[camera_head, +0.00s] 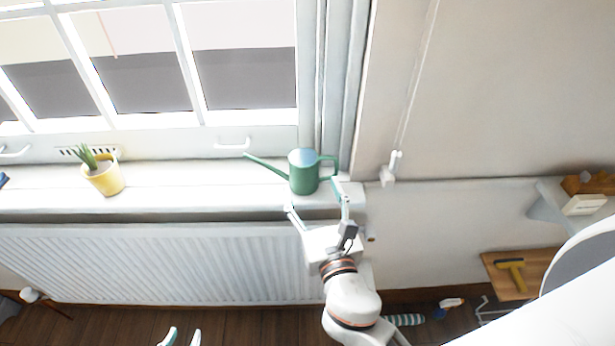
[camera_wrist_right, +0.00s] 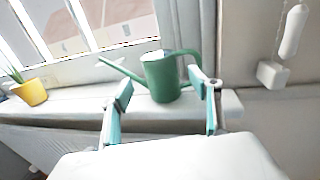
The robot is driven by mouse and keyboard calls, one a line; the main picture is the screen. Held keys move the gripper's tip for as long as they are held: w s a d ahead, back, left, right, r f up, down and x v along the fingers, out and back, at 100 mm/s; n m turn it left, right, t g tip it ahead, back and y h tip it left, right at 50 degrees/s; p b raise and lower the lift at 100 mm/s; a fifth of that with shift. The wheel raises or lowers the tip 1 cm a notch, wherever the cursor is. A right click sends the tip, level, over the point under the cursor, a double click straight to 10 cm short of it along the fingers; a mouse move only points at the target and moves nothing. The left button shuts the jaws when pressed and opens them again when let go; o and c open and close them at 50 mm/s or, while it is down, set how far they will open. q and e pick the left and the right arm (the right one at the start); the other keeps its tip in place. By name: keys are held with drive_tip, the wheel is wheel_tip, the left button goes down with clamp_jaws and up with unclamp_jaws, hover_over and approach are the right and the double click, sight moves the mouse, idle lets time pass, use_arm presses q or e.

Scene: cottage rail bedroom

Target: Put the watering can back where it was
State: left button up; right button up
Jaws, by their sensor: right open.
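The green watering can (camera_head: 303,178) stands upright on the white windowsill (camera_head: 230,190), near its right end. Its long spout points left and its handle is on the right. My right gripper (camera_head: 317,203) is open at the sill's front edge, just in front of the can. In the right wrist view, the can (camera_wrist_right: 162,80) shows between the two spread fingers (camera_wrist_right: 160,90). I cannot tell whether either finger touches it. My left gripper (camera_head: 182,338) shows only its fingertips at the bottom edge of the head view. They are apart with nothing visible between them.
A yellow pot (camera_head: 105,180) with a spiky plant stands on the sill at left. A white radiator (camera_head: 170,265) is below the sill. A cord with a white weight (camera_head: 390,168) hangs right of the window. A wooden shelf (camera_head: 518,275) holds a yellow-handled tool at lower right.

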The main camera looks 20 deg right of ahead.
drive_tip(key=s+d+f+m+g+y, duration=0.1)
drive_tip(key=s+f+m, duration=0.3)
drive_tip(key=f+m, duration=0.5)
drive_tip(key=s+d+f+m+g+y, duration=0.2)
drive_tip(key=s+f+m+g, duration=0.1)
drive_tip(key=f+m, duration=0.6)
drive_tip(key=s+d+f+m+g+y, duration=0.1)
drive_tip(key=s+f+m+g, duration=0.2)
drive_tip(key=s+f+m, duration=0.3)
wheel_tip(320, 180, down, 3)
drive_tip(key=m, duration=0.6)
drive_tip(key=shift+d+f+m, duration=0.15)
drive_tip(key=shift+f+m, duration=0.05)
drive_tip(key=shift+m, duration=0.2)
